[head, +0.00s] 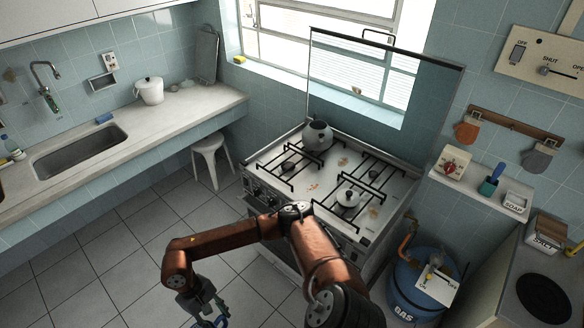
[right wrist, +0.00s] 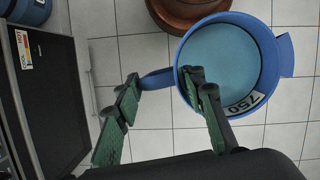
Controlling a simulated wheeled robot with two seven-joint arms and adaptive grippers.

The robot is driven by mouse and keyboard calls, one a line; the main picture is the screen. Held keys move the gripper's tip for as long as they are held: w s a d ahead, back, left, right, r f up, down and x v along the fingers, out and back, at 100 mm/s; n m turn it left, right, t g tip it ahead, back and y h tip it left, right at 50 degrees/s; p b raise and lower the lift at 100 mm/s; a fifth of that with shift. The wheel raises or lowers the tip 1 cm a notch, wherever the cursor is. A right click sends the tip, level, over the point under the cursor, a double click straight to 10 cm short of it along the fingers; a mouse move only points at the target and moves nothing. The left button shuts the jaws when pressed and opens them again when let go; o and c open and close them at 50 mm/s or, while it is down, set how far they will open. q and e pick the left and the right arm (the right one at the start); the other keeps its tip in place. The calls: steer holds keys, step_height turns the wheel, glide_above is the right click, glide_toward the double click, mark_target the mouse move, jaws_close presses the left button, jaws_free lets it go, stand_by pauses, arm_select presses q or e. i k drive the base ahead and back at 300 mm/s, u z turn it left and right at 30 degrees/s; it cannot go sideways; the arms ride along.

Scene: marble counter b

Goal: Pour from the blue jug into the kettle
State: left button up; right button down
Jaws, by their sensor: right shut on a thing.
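My right gripper (right wrist: 165,92) is shut on the blue jug (right wrist: 278,72) at its handle (right wrist: 157,79). In the right wrist view I look down into the jug. It is marked 750, has light blue-green contents or a light inside, and its spout points right. In the head view my right gripper (head: 203,306) hangs over the floor in front of the stove, and the jug (head: 223,322) is mostly cut off by the bottom edge. The grey kettle (head: 318,136) stands on the back left of the stove, well away from the jug. My left gripper is not in view.

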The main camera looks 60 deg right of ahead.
mark_target(311, 141)
steer(key=z, duration=0.15)
steer(key=i, duration=1.6)
steer(key=z, duration=1.15)
steer(key=i, duration=0.45)
steer(key=z, duration=0.95)
steer(key=i, duration=0.35)
steer(key=z, duration=0.25)
